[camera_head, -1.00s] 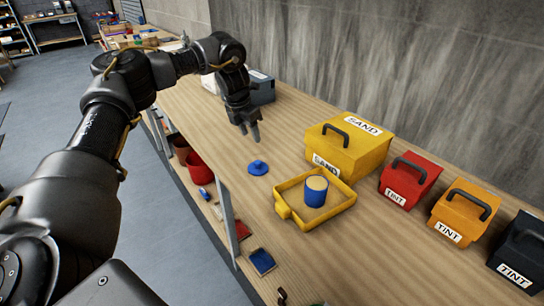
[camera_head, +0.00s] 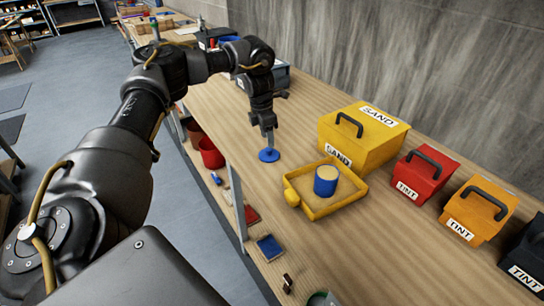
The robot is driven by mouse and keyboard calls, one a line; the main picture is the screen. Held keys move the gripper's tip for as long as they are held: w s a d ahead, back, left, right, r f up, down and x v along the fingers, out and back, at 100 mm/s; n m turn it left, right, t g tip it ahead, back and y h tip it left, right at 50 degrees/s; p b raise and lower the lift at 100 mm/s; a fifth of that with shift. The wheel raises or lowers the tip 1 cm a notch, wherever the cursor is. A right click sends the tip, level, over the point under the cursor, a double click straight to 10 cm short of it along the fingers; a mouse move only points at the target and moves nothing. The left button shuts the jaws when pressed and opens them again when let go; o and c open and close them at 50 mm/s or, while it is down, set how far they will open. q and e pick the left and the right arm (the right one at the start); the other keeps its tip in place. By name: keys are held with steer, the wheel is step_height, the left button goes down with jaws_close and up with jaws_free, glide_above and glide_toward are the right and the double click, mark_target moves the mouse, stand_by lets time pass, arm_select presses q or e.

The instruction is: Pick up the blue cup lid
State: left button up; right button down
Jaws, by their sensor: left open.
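The blue cup lid (camera_head: 269,155) lies flat on the wooden bench, to the left of the yellow tray. My left gripper (camera_head: 270,141) points down directly over the lid, with its fingertips at the lid's knob. The fingers hide the knob, and I cannot tell whether they touch it. The jaws are open. The blue cup (camera_head: 326,181) stands upright in the yellow tray, filled with a sand-coloured material. My right gripper is not in view.
The yellow tray (camera_head: 293,197) sits just right of the lid. Behind it stand a yellow SAND box (camera_head: 345,150), a red TINT box (camera_head: 421,177), an orange TINT box (camera_head: 477,212) and a dark TINT box (camera_head: 528,258). The bench top (camera_head: 370,250) is clear in front.

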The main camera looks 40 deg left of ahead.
mark_target(268, 149)
arm_select(q)
steer(key=shift+s+a+f, duration=0.2)
steer(key=shift+a+f, duration=0.05)
steer(key=f, duration=0.1)
steer(key=f+p, duration=0.1)
steer(key=f, duration=0.2)
steer(key=shift+w+d+p, duration=0.2)
steer(key=shift+w+p, duration=0.1)
steer(key=shift+p, duration=0.1)
steer(key=shift+w+f, duration=0.1)
steer(key=shift+f, duration=0.45)
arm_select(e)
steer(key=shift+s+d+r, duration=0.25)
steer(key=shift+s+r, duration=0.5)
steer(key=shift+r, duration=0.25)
arm_select(q)
steer(key=c, duration=1)
